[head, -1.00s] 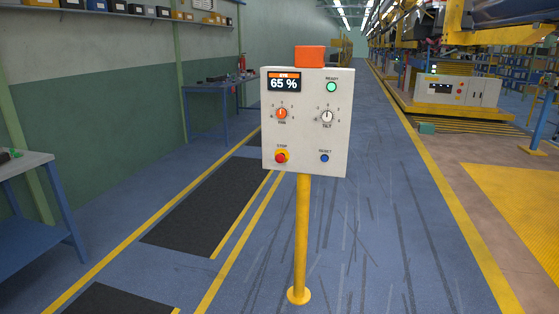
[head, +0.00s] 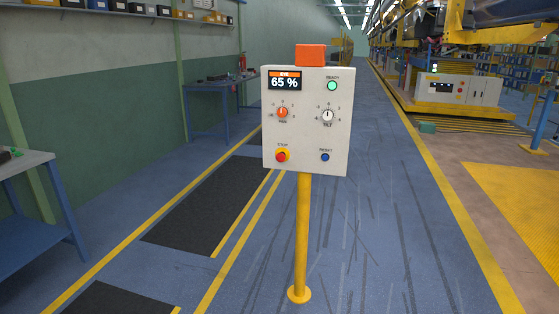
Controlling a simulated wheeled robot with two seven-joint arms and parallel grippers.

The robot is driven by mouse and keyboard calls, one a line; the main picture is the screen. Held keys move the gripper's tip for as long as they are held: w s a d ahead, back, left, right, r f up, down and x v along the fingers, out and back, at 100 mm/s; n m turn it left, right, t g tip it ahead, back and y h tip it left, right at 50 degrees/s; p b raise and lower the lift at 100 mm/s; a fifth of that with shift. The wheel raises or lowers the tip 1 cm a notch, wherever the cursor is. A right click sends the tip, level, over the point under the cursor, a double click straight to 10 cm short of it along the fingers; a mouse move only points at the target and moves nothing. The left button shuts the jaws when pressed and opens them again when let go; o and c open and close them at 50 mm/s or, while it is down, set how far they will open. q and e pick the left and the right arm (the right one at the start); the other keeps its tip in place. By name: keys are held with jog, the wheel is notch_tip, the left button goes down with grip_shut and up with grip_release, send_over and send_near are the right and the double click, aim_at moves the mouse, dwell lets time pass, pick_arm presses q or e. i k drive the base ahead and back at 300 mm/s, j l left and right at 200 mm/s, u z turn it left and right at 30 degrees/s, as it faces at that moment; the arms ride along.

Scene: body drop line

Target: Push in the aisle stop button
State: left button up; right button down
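The box stands on a yellow post (head: 302,235) in the middle of the head view. Its display (head: 284,81) reads 65 %, and the green READY lamp (head: 332,86) looks lit. A PAN knob (head: 282,112), a TILT knob (head: 327,115) and a blue RESET button (head: 325,157) are on the same face. Neither of my grippers is in view.
A blue workbench (head: 40,190) stands at the left edge, another table (head: 212,88) farther back along the wall. Dark mats (head: 205,205) lie left of the post. The blue floor around the post is clear. A machine with a white cabinet (head: 458,89) stands at the right back.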

aim_at(281, 157)
jog(key=i+u, duration=0.1)
jog(key=u, duration=0.4)
jog(key=i+l+u, duration=0.45)
jog(key=l, duration=0.25)
jog(key=i+l+u, duration=0.25)
jog(key=l, duration=0.2)
jog(key=i+l, duration=0.15)
jog(key=l, duration=0.2)
jog(key=i+l, duration=0.35)
jog(key=l, duration=0.3)
jog(key=i+l, duration=0.15)
jog(key=l, duration=0.2)
